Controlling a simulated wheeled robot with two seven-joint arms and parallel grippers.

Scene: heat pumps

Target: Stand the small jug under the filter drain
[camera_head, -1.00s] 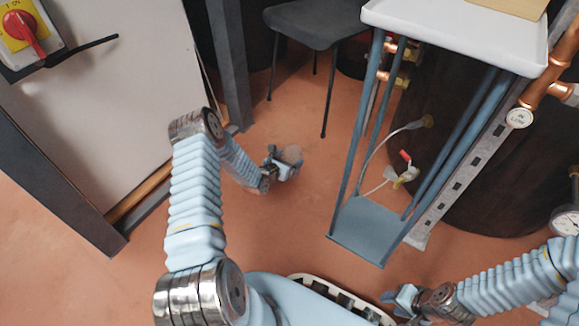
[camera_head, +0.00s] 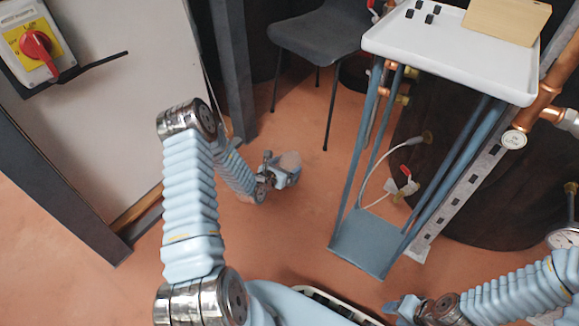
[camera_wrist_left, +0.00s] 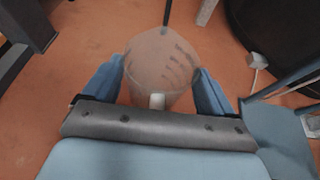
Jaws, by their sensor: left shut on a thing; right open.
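The small jug (camera_wrist_left: 160,65) is a see-through, brownish vessel with marks on its side, seen from above in the left wrist view. My left gripper (camera_head: 281,170) is shut on it, with one blue finger on each side; the jug (camera_head: 291,163) shows faintly beyond the gripper in the head view. They are over open floor, left of the blue trolley. A valve with a red lever (camera_head: 404,171) and a white hose, which looks like the drain, is seen between the trolley legs. My right gripper (camera_head: 397,304) is open at the bottom, apart from these things.
The trolley has a white top tray (camera_head: 450,50) with a wooden board (camera_head: 507,18) and several black cubes. Its low blue shelf (camera_head: 368,242) is bare. A dark chair (camera_head: 318,35) stands behind. Copper pipes and a dark tank (camera_head: 480,185) fill the right. Floor between chair and trolley is clear.

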